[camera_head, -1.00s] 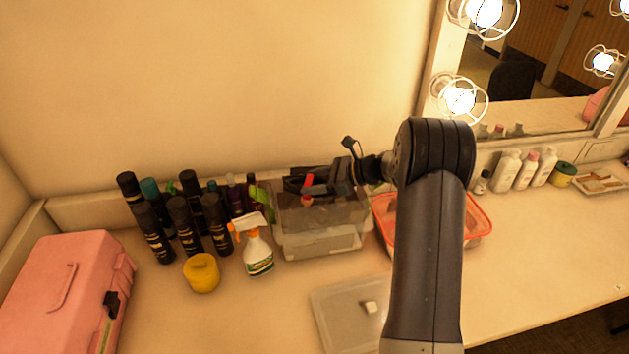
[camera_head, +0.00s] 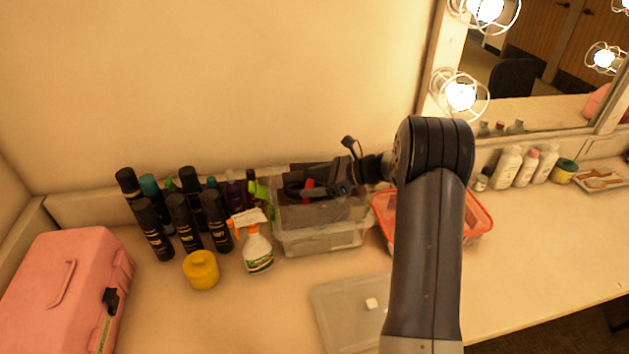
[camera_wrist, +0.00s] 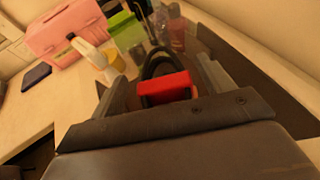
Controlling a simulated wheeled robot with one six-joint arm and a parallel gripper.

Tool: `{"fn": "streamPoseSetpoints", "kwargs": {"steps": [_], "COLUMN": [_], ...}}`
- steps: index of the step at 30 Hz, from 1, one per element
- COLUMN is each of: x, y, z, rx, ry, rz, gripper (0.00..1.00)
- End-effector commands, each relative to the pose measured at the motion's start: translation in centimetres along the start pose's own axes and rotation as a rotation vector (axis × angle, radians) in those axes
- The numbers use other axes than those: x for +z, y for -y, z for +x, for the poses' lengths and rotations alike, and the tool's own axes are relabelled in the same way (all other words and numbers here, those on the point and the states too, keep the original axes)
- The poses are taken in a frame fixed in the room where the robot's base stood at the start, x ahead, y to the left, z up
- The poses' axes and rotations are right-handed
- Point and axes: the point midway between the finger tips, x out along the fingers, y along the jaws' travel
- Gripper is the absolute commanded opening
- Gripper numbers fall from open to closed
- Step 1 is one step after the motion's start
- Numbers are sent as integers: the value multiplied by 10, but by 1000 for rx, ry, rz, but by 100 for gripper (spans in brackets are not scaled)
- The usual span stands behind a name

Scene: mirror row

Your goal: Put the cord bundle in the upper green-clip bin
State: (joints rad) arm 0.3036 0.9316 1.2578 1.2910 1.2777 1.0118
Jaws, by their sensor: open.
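The cord bundle is a black loop (camera_head: 292,191) with a red band (camera_head: 307,185), inside the top of a clear stacked bin (camera_head: 318,238). A green clip (camera_head: 262,198) stands out at the bin's left side. My gripper (camera_head: 318,190) is over the bin, pointing left, with its jaws open. In the wrist view the red band (camera_wrist: 165,89) and black loop (camera_wrist: 158,62) lie between the spread fingers (camera_wrist: 160,85). I cannot tell whether the fingers touch them.
Dark bottles (camera_head: 183,218), a spray bottle (camera_head: 258,250) and a yellow jar (camera_head: 201,269) stand left of the bin. A pink case (camera_head: 65,290) is at far left. An orange-rimmed bin (camera_head: 480,215) is behind my arm. A clear lid (camera_head: 345,325) lies in front.

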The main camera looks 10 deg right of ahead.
Motion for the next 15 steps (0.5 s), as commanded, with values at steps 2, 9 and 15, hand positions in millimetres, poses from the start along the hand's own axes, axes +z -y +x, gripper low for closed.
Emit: {"fn": "streamPoseSetpoints", "kwargs": {"steps": [2, 9, 15], "x": [5, 8, 8], "y": [0, 1, 1], "z": [-2, -36, -82], "rx": [0, -6, -5], "ry": [0, 0, 0], "rz": [-1, -2, 0], "gripper": [76, 76, 76]}}
